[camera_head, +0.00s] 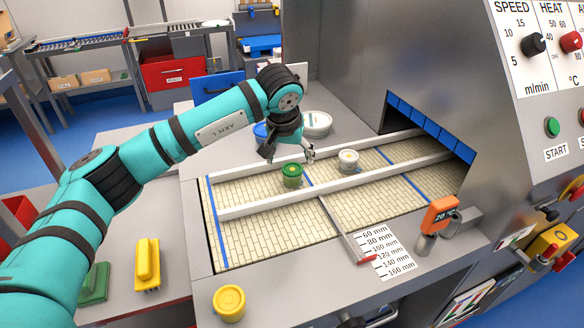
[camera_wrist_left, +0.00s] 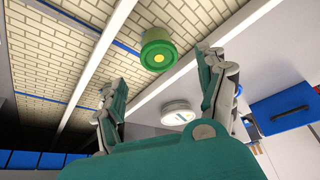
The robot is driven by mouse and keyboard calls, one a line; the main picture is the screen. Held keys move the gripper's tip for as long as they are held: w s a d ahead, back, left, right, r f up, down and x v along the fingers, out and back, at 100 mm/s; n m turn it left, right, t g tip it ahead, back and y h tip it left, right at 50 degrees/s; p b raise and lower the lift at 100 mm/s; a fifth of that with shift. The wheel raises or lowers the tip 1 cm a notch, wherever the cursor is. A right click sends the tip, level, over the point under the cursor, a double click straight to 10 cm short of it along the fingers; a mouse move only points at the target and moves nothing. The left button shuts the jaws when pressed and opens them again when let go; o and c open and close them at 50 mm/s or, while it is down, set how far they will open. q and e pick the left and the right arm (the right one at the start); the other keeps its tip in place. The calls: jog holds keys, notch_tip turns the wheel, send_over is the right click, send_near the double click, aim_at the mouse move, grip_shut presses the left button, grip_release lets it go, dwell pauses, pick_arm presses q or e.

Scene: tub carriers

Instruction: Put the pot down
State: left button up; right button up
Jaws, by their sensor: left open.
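A green pot (camera_head: 292,176) with a yellowish spot on its lid stands upright on the cream belt (camera_head: 248,240), between the two light rails. It also shows in the left wrist view (camera_wrist_left: 157,52), beyond the fingertips and apart from them. My left gripper (camera_head: 289,154) is open and empty, just above and behind the green pot. In the left wrist view its fingers (camera_wrist_left: 155,75) are spread wide. My right gripper is in neither view.
A white pot (camera_head: 348,160) stands on the belt, right of the green one, towards the tunnel with blue flaps (camera_head: 430,125). A larger white tub (camera_head: 317,123) stands behind the belt. A yellow pot (camera_head: 229,303) and an orange temperature device (camera_head: 437,215) are in front.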

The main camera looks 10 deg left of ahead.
pick_arm(q)
jog(key=v, duration=0.5)
jog(key=shift+r+b, duration=0.1)
jog(key=shift+b, duration=0.2)
